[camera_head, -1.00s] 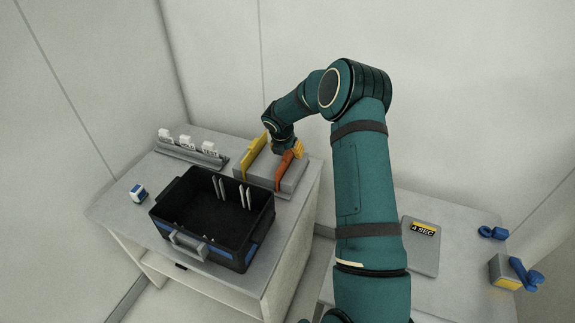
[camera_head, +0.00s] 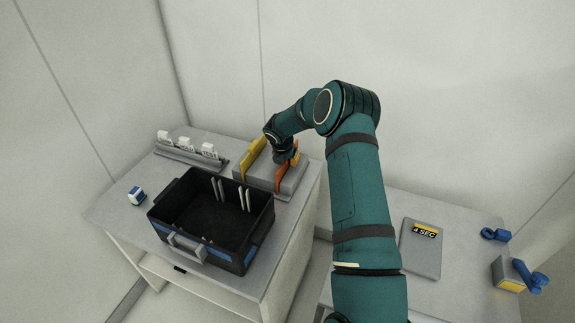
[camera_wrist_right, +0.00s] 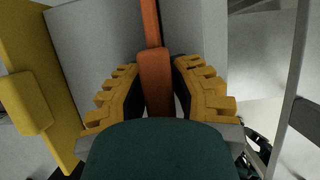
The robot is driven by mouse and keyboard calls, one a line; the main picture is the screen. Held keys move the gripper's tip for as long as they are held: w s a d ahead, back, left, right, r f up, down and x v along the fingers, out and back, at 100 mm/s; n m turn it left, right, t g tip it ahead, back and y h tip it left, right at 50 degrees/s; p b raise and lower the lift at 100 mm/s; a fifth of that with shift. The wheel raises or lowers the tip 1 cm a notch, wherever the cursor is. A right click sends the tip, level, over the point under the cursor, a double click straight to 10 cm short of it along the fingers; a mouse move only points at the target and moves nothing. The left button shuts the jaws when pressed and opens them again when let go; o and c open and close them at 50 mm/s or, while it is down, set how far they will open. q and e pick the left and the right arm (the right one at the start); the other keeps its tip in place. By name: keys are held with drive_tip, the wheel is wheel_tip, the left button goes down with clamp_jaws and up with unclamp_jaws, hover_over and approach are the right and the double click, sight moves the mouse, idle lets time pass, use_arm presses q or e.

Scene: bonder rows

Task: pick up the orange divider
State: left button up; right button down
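The orange divider (camera_head: 283,178) stands upright in a slot of the grey holder (camera_head: 263,187) on the left table, beside a yellow divider (camera_head: 252,158). In the right wrist view, the orange divider's tab (camera_wrist_right: 156,82) lies between the two yellow fingers of my right gripper (camera_wrist_right: 157,72). The fingers look open around the tab, with narrow gaps beside its near end; contact at the tips is hard to judge. In the head view my right gripper (camera_head: 286,158) is at the divider's top, partly hidden by my wrist. My left gripper is out of view.
A black open bin (camera_head: 208,238) with white slats inside stands in front of the holder. White labelled blocks (camera_head: 186,146) sit in a rack at the back left. A small blue-and-white block (camera_head: 136,195) lies left of the bin. The right table carries a "4 SEC" panel (camera_head: 421,250) and blue parts.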

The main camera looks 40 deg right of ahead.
drive_tip(key=shift+r, duration=0.1)
idle(0.3)
wheel_tip(320, 180, up, 10)
drive_tip(key=shift+f+p, duration=0.1)
drive_tip(key=shift+p, duration=1)
